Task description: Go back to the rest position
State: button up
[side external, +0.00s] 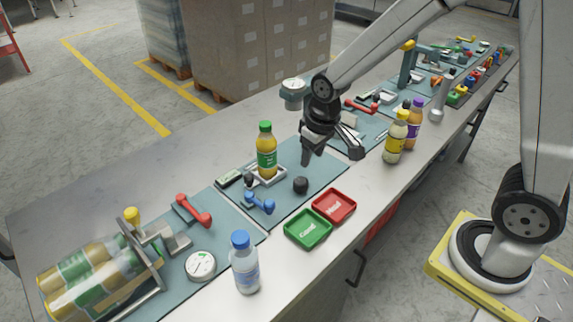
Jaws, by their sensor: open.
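My gripper (331,150) is open and empty. It hangs in the air over the middle of the long workbench (105,175), its fingers pointing down and spread apart. A green-capped bottle of orange-yellow juice (267,155) stands upright on a small white stand to the left of my gripper, apart from it. A small black round object (300,185) sits on the blue-green mat (325,172) below and to the left of the fingers. My arm reaches in from the right.
Red (334,206) and green (308,229) trays lie near the front edge. A blue-capped water bottle (244,265) stands front left, near a gauge (200,265) and a crate of bottles (95,285). Yellow (396,138) and purple (413,125) bottles stand right of my gripper. Tools fill the far end.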

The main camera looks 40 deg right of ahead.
jog(key=s+d, duration=0.2)
jog(key=s, duration=0.7)
jog(key=shift+s+f+m+t, duration=0.25)
jog(key=shift+s+m+t, duration=0.05)
jog(key=shift+s+t, duration=0.1)
